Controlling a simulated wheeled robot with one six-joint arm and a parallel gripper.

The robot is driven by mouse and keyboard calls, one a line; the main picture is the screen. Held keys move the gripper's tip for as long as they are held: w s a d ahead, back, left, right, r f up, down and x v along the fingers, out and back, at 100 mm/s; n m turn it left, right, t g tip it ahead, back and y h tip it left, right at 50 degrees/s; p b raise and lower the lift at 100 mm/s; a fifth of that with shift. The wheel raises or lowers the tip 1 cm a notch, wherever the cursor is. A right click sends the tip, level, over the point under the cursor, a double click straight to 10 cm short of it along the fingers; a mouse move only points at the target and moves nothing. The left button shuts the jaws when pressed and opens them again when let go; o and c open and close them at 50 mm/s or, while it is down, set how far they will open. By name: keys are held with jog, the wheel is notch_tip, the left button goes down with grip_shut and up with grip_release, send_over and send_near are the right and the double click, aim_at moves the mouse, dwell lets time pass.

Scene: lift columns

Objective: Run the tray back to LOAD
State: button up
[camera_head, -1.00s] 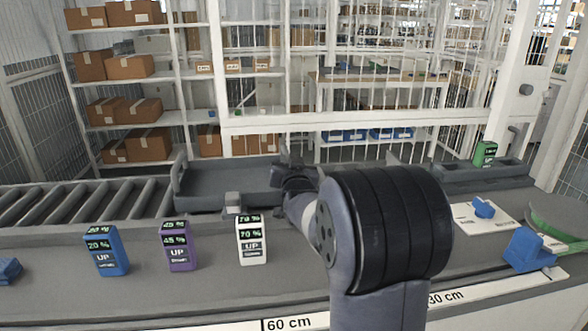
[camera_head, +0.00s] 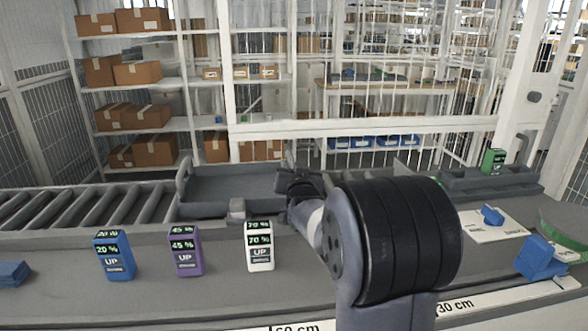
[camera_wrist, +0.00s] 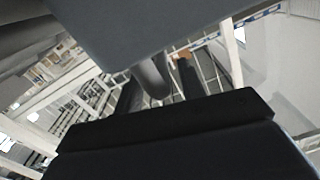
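The long grey tray (camera_head: 235,188) lies behind the counter, at the end of the roller conveyor, with an upright rounded handle at its left end. My gripper (camera_head: 298,187) is at the tray's right part and hides some of it. In the wrist view, my gripper's two dark fingers (camera_wrist: 165,85) stand apart, with a rounded grey bar between or just beyond them. I cannot tell whether they touch it. No LOAD label is readable.
A white plate with a blue knob (camera_head: 492,216) and a blue block (camera_head: 540,258) are at right. Rollers (camera_head: 75,208) lie left. A green device (camera_head: 492,161) stands at back right.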

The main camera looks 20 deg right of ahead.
jog(key=v, duration=1)
jog(key=shift+s, duration=0.4)
jog(key=shift+w+a, duration=0.1)
